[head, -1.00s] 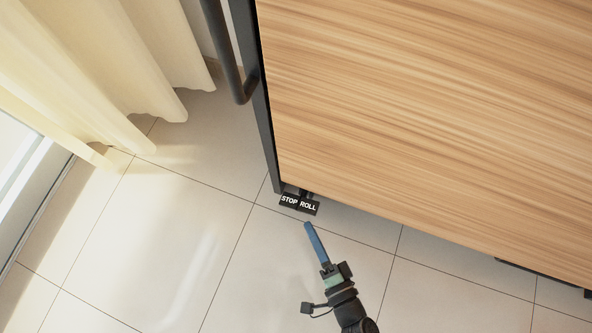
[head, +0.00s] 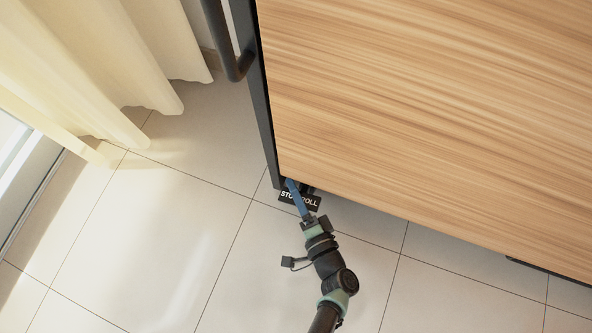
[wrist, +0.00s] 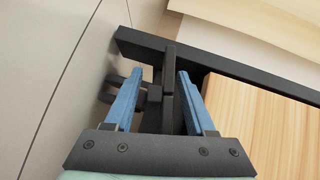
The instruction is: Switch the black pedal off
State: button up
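The black pedal (head: 314,202), with white "STOP ROLL" lettering, sits low at the near left corner of a wood-topped cart. My gripper (head: 291,184) reaches over it in the head view, and its blue fingers cover part of the lettering. In the wrist view my gripper (wrist: 160,73) has its two blue fingers apart. Black parts under the cart's corner (wrist: 152,97) show between and beside the fingers. I cannot tell which of these is the pedal, whether a finger touches it, or how it is tilted.
The cart's wooden top (head: 430,110) fills the upper right, with a black handle (head: 236,65) on its left side. A cream curtain (head: 100,70) hangs at the upper left. The tiled floor (head: 150,235) is clear to the left and in front.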

grip_shut()
jog(key=shift+r+m+t+y, duration=0.15)
jog(key=shift+m+t+y, duration=0.65)
jog(key=shift+m+t, duration=0.6)
jog(key=shift+r+m+t, duration=0.15)
jog(key=shift+m+t, duration=0.15)
jog(key=shift+m, duration=0.2)
jog(key=shift+o, duration=0.9)
grip_release()
jog(key=shift+d, duration=0.1)
jog(key=shift+s+n+g, duration=0.1)
jog(key=shift+n+g, duration=0.3)
